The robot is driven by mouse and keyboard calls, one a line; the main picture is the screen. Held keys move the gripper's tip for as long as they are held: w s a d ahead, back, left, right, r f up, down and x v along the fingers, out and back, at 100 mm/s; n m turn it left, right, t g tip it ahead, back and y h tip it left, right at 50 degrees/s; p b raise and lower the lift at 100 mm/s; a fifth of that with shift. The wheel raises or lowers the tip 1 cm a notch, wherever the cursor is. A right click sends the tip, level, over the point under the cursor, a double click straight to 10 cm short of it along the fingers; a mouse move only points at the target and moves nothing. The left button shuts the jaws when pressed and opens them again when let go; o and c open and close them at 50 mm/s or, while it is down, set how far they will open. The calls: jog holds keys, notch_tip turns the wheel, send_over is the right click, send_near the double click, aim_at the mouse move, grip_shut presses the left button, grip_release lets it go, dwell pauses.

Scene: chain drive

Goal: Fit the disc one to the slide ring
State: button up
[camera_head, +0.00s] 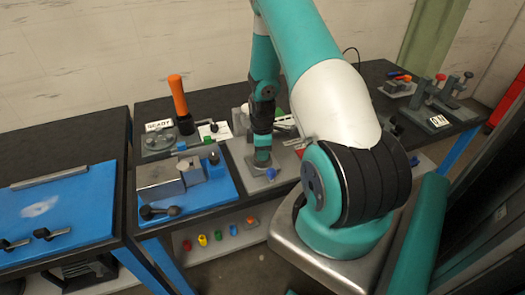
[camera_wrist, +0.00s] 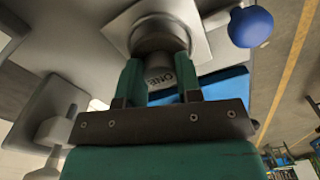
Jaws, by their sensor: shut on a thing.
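Disc one (camera_wrist: 160,78), a small grey round piece marked "ONE", sits between the green fingers of my gripper (camera_wrist: 160,68) in the wrist view. The gripper is shut on it. Just beyond the disc is a darker round part on a pale square plate (camera_wrist: 198,18), which looks like the slide ring (camera_wrist: 158,38). The disc overlaps it in this view, and I cannot tell whether they touch or the disc is inside. In the head view my gripper (camera_head: 262,161) is low over the grey fixture on the bench; the disc and ring are too small or hidden there.
A blue knob (camera_wrist: 251,27) is close beside the plate; it also shows in the head view (camera_head: 271,173). A blue board with a grey vise (camera_head: 168,178) lies to the left, with an orange-handled tool (camera_head: 179,100) behind. Small coloured pieces (camera_head: 217,236) lie on the lower shelf.

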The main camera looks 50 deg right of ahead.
jog(key=shift+f+b, duration=0.85)
jog(key=shift+f, duration=0.15)
dwell(0.6)
jog(key=o, duration=1.1)
jog(key=shift+o, duration=0.2)
jog(key=shift+r, duration=0.1)
notch_tip(320, 180, up, 17)
jog(key=b, duration=0.3)
jog(key=shift+r, duration=0.2)
jog(key=a+r+t+y, duration=0.1)
jog(key=a+r, duration=0.3)
jog(key=a, duration=0.7)
jog(key=a+r+y, duration=0.1)
jog(key=a+r, duration=0.3)
jog(key=a, duration=0.6)
jog(key=s+a+r+y, duration=0.1)
jog(key=s+a+r, duration=0.1)
jog(key=s+a, duration=0.5)
jog(key=s+a+r+m+g+y, duration=0.1)
jog(key=s+a+r, duration=0.1)
jog(key=s+a, duration=0.6)
jog(key=shift+a+b, duration=0.35)
jog(key=shift+a, duration=0.85)
